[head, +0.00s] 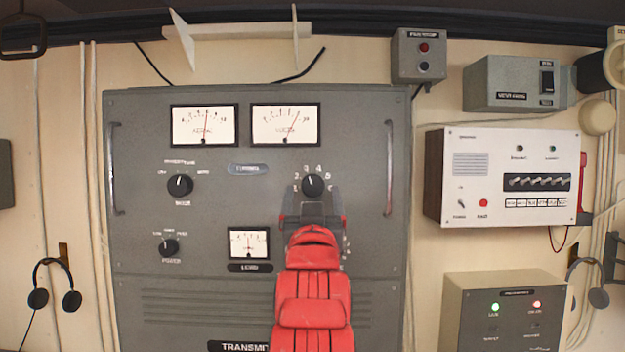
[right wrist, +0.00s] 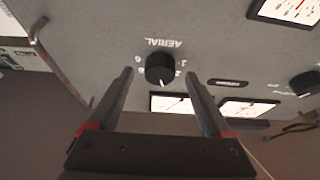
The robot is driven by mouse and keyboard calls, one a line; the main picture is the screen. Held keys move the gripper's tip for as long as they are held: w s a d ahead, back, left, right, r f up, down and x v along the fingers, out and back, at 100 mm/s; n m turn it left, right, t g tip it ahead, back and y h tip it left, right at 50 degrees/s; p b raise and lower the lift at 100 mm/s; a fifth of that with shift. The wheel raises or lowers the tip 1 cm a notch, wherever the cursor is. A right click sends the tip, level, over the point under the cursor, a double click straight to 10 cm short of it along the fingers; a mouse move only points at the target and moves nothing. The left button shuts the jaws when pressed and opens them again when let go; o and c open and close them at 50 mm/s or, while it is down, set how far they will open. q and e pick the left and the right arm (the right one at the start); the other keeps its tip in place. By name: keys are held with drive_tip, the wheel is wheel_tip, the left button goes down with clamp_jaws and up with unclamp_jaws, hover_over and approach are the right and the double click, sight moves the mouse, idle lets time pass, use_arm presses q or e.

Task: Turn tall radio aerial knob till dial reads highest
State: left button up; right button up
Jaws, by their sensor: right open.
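The tall grey radio cabinet (head: 150,255) stands against the wall. Its black aerial knob (head: 313,185) is at the upper right, ringed by numbers, with its white mark pointing up and slightly left. The aerial dial (head: 205,125) at the top left has its red needle near mid-scale, slightly right. My right gripper (head: 313,215) is just below the knob in the head view, at the end of my red arm. In the right wrist view, which is upside down, the knob (right wrist: 159,68) appears between the open fingertips (right wrist: 159,74), with gaps on both sides. My left gripper is out of view.
A second dial (head: 286,125) sits beside the aerial dial, and a small meter (head: 249,243) is lower. Two other knobs (head: 180,185) (head: 169,247) are at the left. A handle (head: 390,168) sticks out right of the knob. A white-faced box (head: 505,177) hangs further right.

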drive_tip(key=shift+w+r, duration=0.2)
drive_tip(key=shift+w, duration=0.45)
